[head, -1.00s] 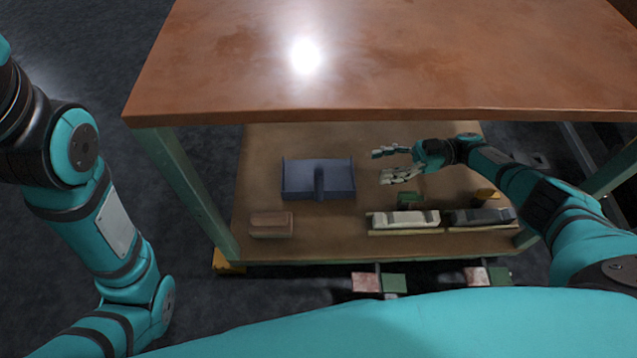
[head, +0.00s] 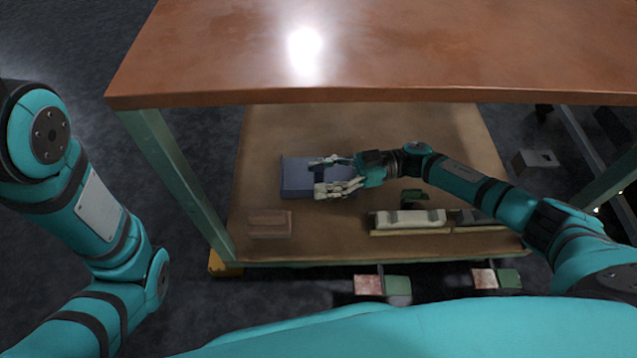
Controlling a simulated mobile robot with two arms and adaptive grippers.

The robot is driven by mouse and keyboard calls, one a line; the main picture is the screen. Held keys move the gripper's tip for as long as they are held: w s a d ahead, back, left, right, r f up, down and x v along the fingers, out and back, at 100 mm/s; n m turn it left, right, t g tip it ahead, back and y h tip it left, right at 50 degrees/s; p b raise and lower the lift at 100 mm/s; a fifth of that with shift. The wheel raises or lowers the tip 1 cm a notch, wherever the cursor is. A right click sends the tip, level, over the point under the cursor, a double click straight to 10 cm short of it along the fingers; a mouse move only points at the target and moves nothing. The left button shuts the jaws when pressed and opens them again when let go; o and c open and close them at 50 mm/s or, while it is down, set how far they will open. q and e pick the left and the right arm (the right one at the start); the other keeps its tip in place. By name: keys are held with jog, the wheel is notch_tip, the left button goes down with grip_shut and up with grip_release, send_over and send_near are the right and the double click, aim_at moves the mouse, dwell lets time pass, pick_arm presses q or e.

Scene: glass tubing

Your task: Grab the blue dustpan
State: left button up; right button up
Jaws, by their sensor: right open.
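The blue dustpan (head: 296,178) lies on the lower shelf (head: 262,140) of the workbench, in the left half of the shelf. My right gripper (head: 322,174) reaches in from the right under the tabletop. Its fingers are open and sit over the right part of the dustpan, in front of its handle. The handle and the dustpan's right side are mostly hidden by the fingers. I cannot tell whether the fingers touch it. My left arm hangs at the left of the view, outside the bench, and its gripper is out of view.
The brown tabletop (head: 400,55) overhangs the shelf. A green leg (head: 175,175) stands left of it. A small brown block (head: 270,223) lies near the front left of the shelf. A pale item in a tray (head: 408,219) lies at the front right, below my right forearm.

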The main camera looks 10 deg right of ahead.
jog(key=shift+a+r, duration=0.1)
jog(key=shift+a, duration=0.3)
jog(key=shift+c, duration=0.3)
grip_shut()
